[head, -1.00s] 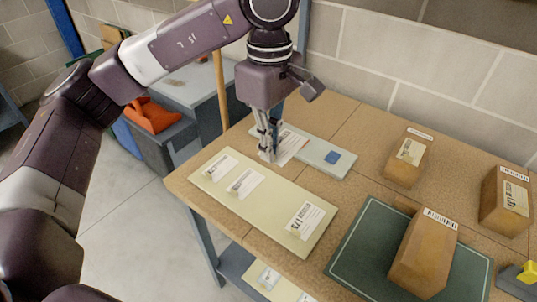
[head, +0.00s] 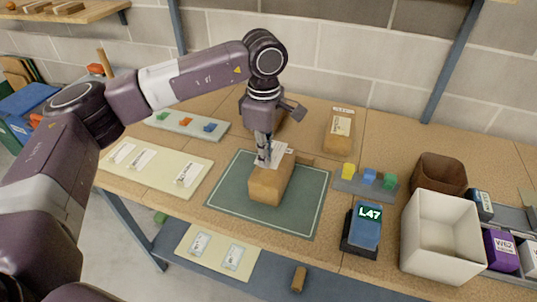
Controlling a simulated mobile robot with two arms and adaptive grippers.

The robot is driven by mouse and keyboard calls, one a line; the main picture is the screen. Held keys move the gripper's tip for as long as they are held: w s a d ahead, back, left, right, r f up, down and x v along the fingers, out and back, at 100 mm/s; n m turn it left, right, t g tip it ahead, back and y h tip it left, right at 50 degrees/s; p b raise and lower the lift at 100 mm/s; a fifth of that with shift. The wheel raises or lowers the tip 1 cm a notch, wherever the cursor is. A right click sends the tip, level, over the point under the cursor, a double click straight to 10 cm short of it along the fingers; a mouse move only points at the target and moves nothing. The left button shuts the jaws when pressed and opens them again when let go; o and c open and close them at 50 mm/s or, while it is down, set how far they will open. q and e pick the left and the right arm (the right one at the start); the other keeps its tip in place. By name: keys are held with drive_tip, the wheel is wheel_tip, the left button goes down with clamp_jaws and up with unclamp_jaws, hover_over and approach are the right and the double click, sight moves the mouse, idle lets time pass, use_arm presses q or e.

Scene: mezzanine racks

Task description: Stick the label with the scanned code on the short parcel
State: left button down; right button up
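My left gripper (head: 264,160) is over the brown parcel (head: 269,186) on the green mat (head: 228,194). Its narrow fingers appear closed on a white label (head: 277,154), which lies at or just above the parcel's top; I cannot tell whether it touches. The parcel's own top marking is hidden. Another brown parcel (head: 284,121) is partly behind the gripper, and one with a printed label (head: 339,132) stands at the back right. A cream board (head: 150,182) at the left carries three white labels. A device (head: 365,226) displays L47. My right gripper is out of view.
A grey holder (head: 350,186) with yellow, blue and green blocks sits right of the mat. Beyond it are a brown open box (head: 440,173), an empty white bin (head: 441,240) and a purple W62 box (head: 501,251). A pale strip (head: 180,122) with coloured pieces lies at the back left.

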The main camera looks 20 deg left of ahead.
sight(264, 184)
use_arm(q)
drive_tip(key=shift+w+a+f, duration=0.1)
drive_tip(key=shift+a+f, duration=0.25)
drive_tip(key=shift+f, duration=0.2)
drive_tip(key=shift+a+f+b, duration=0.1)
drive_tip(key=shift+f+b, duration=0.25)
drive_tip(key=shift+f, duration=0.35)
drive_tip(key=shift+d+f+b, duration=0.25)
drive_tip(key=shift+f+b, duration=0.45)
drive_tip(key=shift+f, duration=0.45)
drive_tip(key=shift+a+f, duration=0.1)
drive_tip(key=shift+f, duration=0.65)
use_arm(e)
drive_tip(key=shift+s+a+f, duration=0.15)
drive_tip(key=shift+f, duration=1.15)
use_arm(q)
drive_tip(key=shift+f+b, duration=0.1)
drive_tip(key=shift+b, duration=0.45)
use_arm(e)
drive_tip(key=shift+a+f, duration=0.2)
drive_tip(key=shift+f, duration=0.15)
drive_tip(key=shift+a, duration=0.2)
use_arm(q)
drive_tip(key=shift+f+b, duration=0.15)
drive_tip(key=shift+b, duration=0.15)
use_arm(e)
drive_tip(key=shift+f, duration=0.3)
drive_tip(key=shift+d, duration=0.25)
